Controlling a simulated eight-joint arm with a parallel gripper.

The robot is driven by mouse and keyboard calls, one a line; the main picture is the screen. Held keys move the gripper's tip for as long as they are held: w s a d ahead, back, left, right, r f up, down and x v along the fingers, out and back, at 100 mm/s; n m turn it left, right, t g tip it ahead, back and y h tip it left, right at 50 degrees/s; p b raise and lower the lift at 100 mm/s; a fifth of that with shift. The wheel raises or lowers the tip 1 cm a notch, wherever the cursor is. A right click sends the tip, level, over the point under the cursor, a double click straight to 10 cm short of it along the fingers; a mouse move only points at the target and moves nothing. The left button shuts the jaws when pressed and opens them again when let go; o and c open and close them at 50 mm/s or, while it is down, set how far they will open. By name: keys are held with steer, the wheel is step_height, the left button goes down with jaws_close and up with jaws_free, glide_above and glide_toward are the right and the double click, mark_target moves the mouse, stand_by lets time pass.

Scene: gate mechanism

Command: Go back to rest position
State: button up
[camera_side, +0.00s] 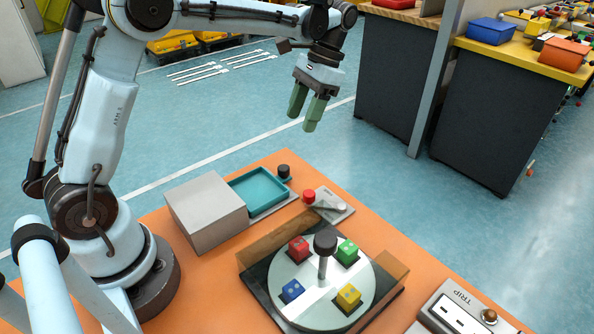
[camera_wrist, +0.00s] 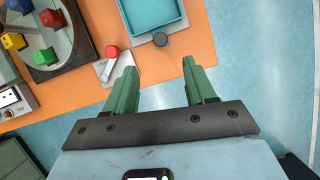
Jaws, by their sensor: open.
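My gripper (camera_side: 309,110) has green fingers and hangs in the air beyond the far edge of the orange table, above the blue floor. It is open and empty. It also shows in the wrist view (camera_wrist: 158,85), with its two fingers well apart and nothing between them. On the table stands a round white turntable (camera_side: 309,292) with a dark knob (camera_side: 325,242) at its centre. Red (camera_side: 299,249), green (camera_side: 347,252), blue (camera_side: 292,290) and yellow (camera_side: 348,297) dice-like cubes sit on it. My gripper touches none of them.
A grey box (camera_side: 207,211) and a teal tray (camera_side: 259,191) stand on the table. Near them are a black knob (camera_side: 284,171) and a lever with a red knob (camera_side: 309,196). A TRIP panel (camera_side: 460,315) is at the front right. Dark cabinets (camera_side: 490,120) stand behind.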

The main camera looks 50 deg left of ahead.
steer(key=s+d+n+t, duration=0.1)
steer(key=s+d+t, duration=0.2)
steer(key=s+t, duration=0.8)
steer(key=shift+s+d+n+t+h, duration=0.3)
steer(key=shift+s+d+n, duration=0.1)
steer(key=shift+s, duration=0.2)
steer(key=shift+o, duration=0.2)
steer(key=shift+r, duration=0.1)
